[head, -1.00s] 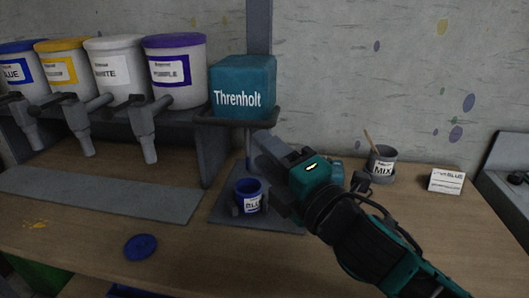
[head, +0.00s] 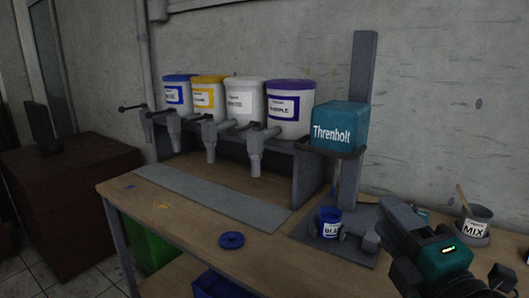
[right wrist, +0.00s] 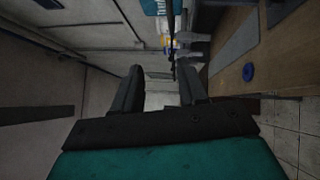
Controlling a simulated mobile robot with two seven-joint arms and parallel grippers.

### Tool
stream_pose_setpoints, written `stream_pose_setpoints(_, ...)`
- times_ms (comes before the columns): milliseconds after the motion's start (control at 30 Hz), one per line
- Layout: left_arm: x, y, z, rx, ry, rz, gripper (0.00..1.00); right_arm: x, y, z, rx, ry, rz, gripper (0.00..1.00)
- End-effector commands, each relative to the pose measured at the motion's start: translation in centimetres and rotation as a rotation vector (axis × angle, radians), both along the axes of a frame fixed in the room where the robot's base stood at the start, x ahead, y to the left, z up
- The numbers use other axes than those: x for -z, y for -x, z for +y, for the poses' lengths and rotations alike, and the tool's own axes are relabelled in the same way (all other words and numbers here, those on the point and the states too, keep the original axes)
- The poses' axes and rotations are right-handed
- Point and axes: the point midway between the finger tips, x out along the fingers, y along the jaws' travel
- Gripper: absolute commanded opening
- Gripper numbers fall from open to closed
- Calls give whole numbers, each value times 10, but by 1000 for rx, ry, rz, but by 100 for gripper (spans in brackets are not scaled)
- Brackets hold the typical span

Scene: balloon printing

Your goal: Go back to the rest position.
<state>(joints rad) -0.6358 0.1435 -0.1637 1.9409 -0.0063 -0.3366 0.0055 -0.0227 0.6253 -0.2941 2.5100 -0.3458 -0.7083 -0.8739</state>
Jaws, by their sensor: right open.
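My right gripper (head: 385,228) is at the lower right of the head view, in front of the Threnholt press. In the right wrist view its two fingers (right wrist: 160,90) stand apart with nothing between them. A small blue labelled cup (head: 330,224) stands upright on the press base plate, to the left of the gripper and apart from it as far as I can tell. A blue lid (head: 231,240) lies flat on the table and also shows in the right wrist view (right wrist: 248,72). My left gripper is not in view.
The teal Threnholt block (head: 340,124) sits on a grey post. Several paint buckets with taps stand on a rack at left, the purple one (head: 290,112) nearest the press. A MIX cup (head: 474,226) stands at right. A dark cabinet (head: 75,200) is at far left.

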Motion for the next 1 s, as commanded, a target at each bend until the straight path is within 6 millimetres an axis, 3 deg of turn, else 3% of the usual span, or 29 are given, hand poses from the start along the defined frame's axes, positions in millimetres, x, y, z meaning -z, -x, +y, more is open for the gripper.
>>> stream_pose_setpoints(33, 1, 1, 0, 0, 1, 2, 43, 11, -2, -1, -1, -29, 30, 42)
stream_pose_setpoints(133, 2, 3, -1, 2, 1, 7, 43, 74, -10, -3, -5, -252, 208, 42)
stream_pose_setpoints(267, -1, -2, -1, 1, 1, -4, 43, 154, -4, -4, 23, -548, 413, 42)
stream_pose_setpoints(400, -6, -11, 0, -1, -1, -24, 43, 249, 24, -3, 114, -911, 632, 42)
stream_pose_setpoints(500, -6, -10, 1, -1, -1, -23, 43, 308, 56, 0, 206, -1155, 752, 42)
stream_pose_setpoints(600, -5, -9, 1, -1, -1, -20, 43, 349, 86, 4, 294, -1343, 828, 42)
stream_pose_setpoints(767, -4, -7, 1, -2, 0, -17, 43, 381, 114, 7, 380, -1504, 878, 42)
stream_pose_setpoints(1000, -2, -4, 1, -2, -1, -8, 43, 386, 118, 8, 394, -1534, 884, 42)
